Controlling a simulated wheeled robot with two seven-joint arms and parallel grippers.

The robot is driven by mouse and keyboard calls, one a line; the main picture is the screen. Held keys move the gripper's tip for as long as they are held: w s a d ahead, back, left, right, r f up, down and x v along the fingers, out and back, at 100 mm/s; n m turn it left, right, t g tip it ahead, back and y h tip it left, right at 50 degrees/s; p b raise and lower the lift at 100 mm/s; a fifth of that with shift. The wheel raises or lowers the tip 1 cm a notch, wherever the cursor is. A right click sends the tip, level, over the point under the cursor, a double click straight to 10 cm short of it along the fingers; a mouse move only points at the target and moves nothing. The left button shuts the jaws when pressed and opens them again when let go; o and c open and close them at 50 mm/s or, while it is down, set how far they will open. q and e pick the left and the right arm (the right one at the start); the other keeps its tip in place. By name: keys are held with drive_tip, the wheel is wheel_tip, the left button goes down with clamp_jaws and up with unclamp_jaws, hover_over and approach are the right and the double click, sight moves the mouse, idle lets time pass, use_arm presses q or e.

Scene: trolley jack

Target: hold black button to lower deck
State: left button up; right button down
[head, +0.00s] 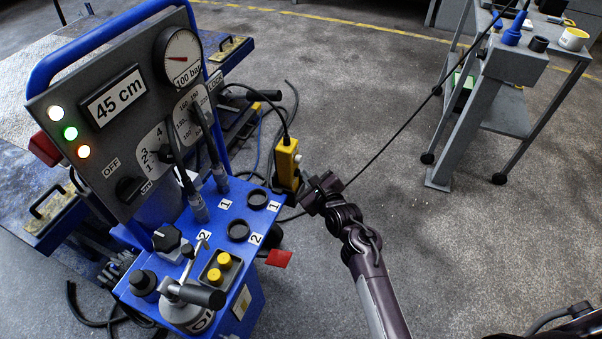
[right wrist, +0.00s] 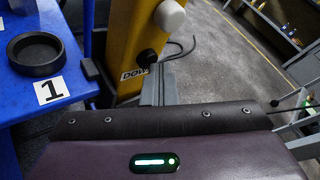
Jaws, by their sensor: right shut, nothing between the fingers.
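A yellow pendant (head: 287,165) hangs beside the blue control cart; it also shows in the right wrist view (right wrist: 125,35). There it carries a white button (right wrist: 170,17) above and a black button (right wrist: 147,58) below, beside a partly covered label that starts "DOW". My right gripper (head: 315,190) is shut and empty, just right of the pendant. In the right wrist view its closed fingertips (right wrist: 157,70) are right at the black button; I cannot tell whether they touch it. The deck (head: 25,105) is a textured plate at the left, largely behind the panel. My left gripper is not in view.
The control cart's panel (head: 130,95) reads 45 cm and has a gauge, lamps and a rotary switch. Its blue top (head: 225,215) holds round cups, knobs and yellow buttons. Cables lie behind it. A grey trolley (head: 500,125) stands right; floor between is mostly clear.

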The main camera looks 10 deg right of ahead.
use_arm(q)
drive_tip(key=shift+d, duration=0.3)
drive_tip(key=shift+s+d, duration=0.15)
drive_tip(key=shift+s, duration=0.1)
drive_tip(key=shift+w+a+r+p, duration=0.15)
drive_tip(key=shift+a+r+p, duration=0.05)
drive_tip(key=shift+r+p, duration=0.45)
use_arm(e)
drive_tip(key=shift+s+d, duration=0.55)
drive_tip(key=shift+d, duration=0.2)
